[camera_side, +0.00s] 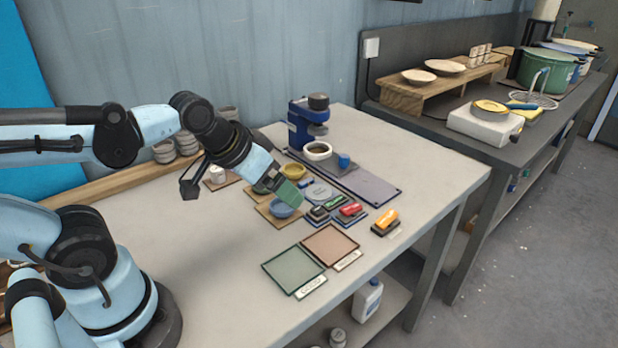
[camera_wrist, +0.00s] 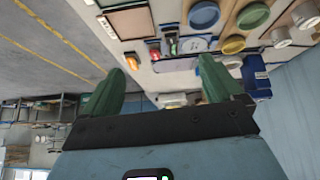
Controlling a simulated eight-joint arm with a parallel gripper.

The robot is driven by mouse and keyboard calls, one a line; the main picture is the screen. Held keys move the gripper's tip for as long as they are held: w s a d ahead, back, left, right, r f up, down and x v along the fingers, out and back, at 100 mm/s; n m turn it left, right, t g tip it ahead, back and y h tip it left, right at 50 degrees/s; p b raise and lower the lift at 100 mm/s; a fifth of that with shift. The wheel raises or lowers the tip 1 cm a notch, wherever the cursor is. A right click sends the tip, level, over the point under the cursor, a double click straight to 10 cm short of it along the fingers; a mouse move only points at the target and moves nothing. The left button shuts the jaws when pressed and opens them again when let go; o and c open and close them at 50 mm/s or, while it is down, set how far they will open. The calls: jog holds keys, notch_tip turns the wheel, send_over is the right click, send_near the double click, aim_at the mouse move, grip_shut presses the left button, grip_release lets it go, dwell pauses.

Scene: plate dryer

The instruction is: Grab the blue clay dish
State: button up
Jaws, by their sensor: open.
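The blue clay dish (camera_side: 281,209) is a small round bowl on a square tan board on the table. In the wrist view the blue dish (camera_wrist: 204,14) shows near the top edge, beyond the fingers. My gripper (camera_side: 289,194) is in the air close by the dish in the side view, its green fingers covering part of the area behind. In the wrist view my gripper (camera_wrist: 160,80) has its two green fingers wide apart with nothing between them. Whether the fingers touch anything is not clear, but the dish looks apart from them.
A yellow bowl (camera_side: 293,171) and a green bowl (camera_wrist: 252,15) sit close to the blue dish. Stamps, including an orange one (camera_side: 386,219), are to the right. Green (camera_side: 291,270) and pink (camera_side: 329,244) square trays lie in front. A blue machine (camera_side: 303,125) stands behind.

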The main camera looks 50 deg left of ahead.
jog(key=n, duration=0.1)
jog(key=n+g+h, duration=0.2)
jog(key=n+h, duration=0.7)
jog(key=n, duration=0.9)
send_over(277, 208)
jog(key=a, duration=0.2)
jog(key=f, duration=0.7)
jog(key=shift+s+d+f, duration=0.1)
jog(key=shift+s+d, duration=0.05)
jog(key=shift+s, duration=0.1)
jog(key=a+f+n, duration=0.1)
jog(key=s+a+f+n+t+h, duration=0.1)
jog(key=s+a+f+n+h, duration=0.1)
jog(key=a, duration=0.1)
jog(key=shift+s+n+t, duration=0.15)
jog(key=shift+n+t, duration=0.25)
jog(key=shift+s+a+f+n, duration=0.15)
jog(key=shift+s+f+n, duration=0.1)
jog(key=shift+n, duration=0.05)
jog(key=shift+h, duration=0.3)
jog(key=x, duration=0.7)
jog(key=shift+w, duration=0.1)
